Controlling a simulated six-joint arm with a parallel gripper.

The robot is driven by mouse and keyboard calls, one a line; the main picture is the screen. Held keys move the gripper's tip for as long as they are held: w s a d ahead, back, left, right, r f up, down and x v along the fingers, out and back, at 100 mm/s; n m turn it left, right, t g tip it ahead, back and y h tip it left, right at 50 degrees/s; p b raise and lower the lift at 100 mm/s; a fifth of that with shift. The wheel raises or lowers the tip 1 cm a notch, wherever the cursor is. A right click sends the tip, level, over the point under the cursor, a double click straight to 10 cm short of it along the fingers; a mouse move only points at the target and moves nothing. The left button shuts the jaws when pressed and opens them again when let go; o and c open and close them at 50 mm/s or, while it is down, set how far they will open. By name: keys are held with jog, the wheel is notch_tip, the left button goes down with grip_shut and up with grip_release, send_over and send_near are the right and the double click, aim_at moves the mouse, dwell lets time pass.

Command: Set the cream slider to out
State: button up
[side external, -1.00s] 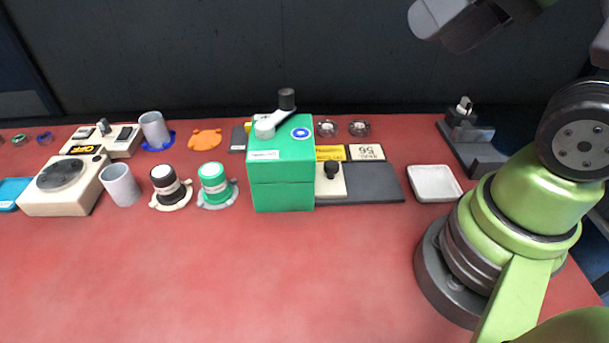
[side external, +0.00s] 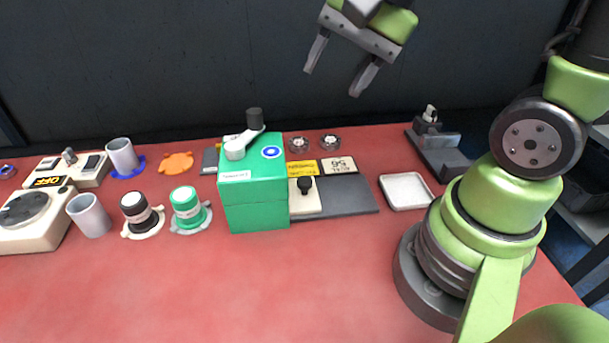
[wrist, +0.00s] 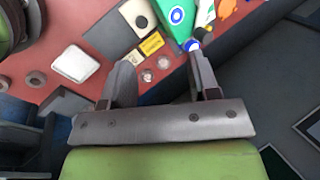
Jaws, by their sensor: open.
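The cream slider (side external: 306,204) is a cream plate with a black knob (side external: 305,184). It sits at the left end of a dark grey track (side external: 350,200), against the right side of a green box (side external: 255,200). A yellow label (side external: 300,169) and a cream label (side external: 339,166) lie behind the track; their print is too small to read surely. The slider also shows in the wrist view (wrist: 138,14). My gripper (side external: 331,82) is open and empty, high above and behind the slider. Its two fingers are spread in the wrist view (wrist: 160,62).
The green box carries a crank with a black handle (side external: 255,118). A white tray (side external: 405,191) lies right of the track, and a grey fixture (side external: 438,145) stands behind it. Cups and cream devices fill the left. The front of the red table is clear.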

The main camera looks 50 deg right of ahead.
jog(key=w+d+f+m+g, duration=0.1)
jog(key=w+d+f+m, duration=0.15)
jog(key=f+m, duration=0.3)
jog(key=m+g+y, duration=0.1)
jog(key=m, duration=0.4)
send_near(305, 179)
jog(key=shift+n, duration=0.25)
jog(key=x, duration=0.9)
jog(key=shift+c, duration=0.5)
